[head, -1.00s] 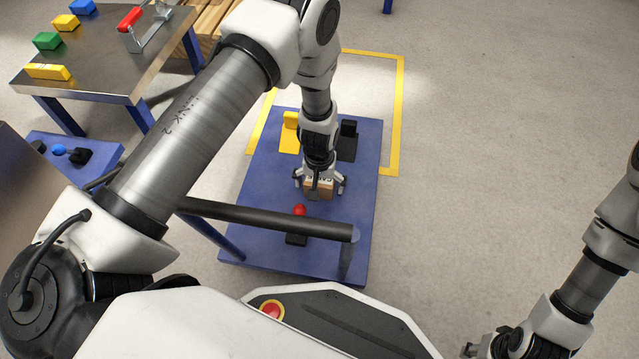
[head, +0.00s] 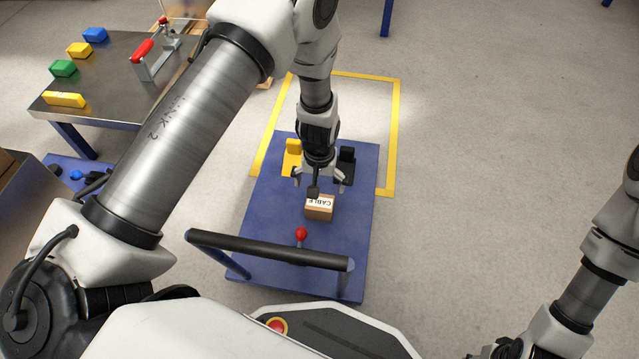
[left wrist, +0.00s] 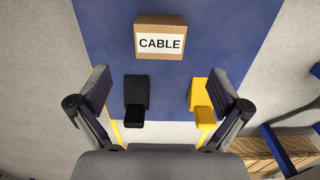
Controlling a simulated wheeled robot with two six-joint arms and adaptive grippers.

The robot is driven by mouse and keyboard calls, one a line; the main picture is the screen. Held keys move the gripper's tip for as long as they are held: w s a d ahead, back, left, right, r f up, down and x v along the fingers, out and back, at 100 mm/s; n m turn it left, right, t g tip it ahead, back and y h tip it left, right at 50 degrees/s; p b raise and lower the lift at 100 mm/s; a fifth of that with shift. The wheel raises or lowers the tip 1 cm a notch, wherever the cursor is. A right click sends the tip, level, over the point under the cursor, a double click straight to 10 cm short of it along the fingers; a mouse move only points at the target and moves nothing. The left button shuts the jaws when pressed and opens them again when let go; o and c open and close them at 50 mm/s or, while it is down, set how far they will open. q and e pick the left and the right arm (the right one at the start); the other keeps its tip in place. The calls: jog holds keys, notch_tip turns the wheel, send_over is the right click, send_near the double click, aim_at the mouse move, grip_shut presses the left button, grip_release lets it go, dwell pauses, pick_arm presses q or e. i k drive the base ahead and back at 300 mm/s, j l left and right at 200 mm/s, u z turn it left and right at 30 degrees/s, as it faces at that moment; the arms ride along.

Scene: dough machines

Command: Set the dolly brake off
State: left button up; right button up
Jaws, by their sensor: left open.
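The dolly has a blue deck (head: 345,245) and a black push bar (head: 270,248) at its near end. A red-knobbed lever (head: 301,234) stands near the bar. A yellow pedal-like block (head: 292,150) and a black one (head: 346,158) sit at the far end; both also show in the left wrist view, black (left wrist: 136,95) and yellow (left wrist: 204,98). No label shows which part is the brake. My left gripper (head: 320,183) is open and empty above the deck, between these blocks and the box. My right gripper (head: 495,350) is partly cut off at the bottom edge.
A cardboard box marked CABLE (head: 319,212) sits on the deck, between the left gripper and the red knob. Yellow floor tape (head: 394,130) surrounds the far end. A metal table (head: 110,80) with coloured blocks and a red-handled clamp (head: 143,50) stands left. The floor right is clear.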

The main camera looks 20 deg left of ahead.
aim_at(300, 242)
jog(key=u, duration=0.95)
